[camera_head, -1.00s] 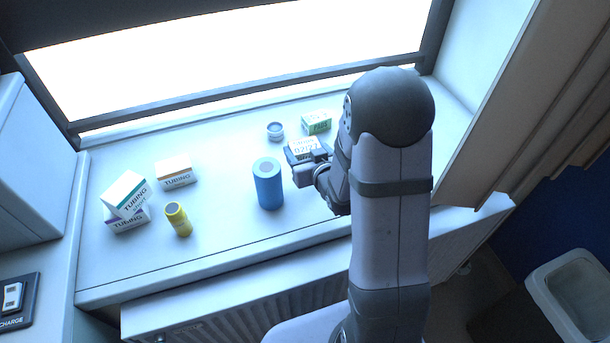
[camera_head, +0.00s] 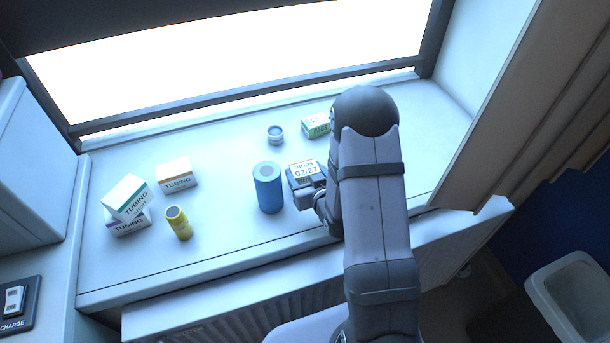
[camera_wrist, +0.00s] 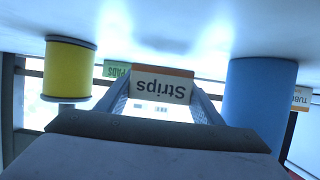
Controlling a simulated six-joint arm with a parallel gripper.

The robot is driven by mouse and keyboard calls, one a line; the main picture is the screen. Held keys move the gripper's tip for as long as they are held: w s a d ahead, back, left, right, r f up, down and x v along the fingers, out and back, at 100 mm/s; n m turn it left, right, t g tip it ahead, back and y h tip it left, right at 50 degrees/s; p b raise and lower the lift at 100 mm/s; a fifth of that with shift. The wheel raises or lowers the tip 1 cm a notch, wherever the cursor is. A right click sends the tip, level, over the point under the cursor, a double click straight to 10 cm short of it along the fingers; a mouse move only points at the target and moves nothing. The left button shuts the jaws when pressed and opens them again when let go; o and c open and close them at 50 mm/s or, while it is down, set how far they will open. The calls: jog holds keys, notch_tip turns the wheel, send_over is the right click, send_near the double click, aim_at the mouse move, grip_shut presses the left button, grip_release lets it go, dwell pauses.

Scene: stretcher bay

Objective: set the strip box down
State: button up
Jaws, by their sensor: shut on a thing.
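The strip box (camera_head: 305,168) is white with a label reading "Strips 02/27", right of the blue cylinder over the sill. In the wrist view it shows upside down, with an orange edge, between the fingers (camera_wrist: 162,100). My gripper (camera_head: 309,183) is shut on the strip box. The windowsill (camera_head: 235,227) is pale and smooth. I cannot tell whether the box's underside touches it. My arm hides part of the sill to the right of the box.
The blue cylinder (camera_head: 268,187) stands close left of the box. A green-and-white box (camera_head: 316,126) and a small round tin (camera_head: 275,134) are behind. A yellow spool (camera_wrist: 69,70) shows in the wrist view. Tubing boxes (camera_head: 176,175) and a yellow roll (camera_head: 178,222) are farther left.

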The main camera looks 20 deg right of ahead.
jog(key=shift+f, duration=0.75)
jog(key=shift+f, duration=0.1)
jog(key=shift+f, duration=0.15)
jog(key=o, duration=1)
jog(key=shift+r, duration=0.2)
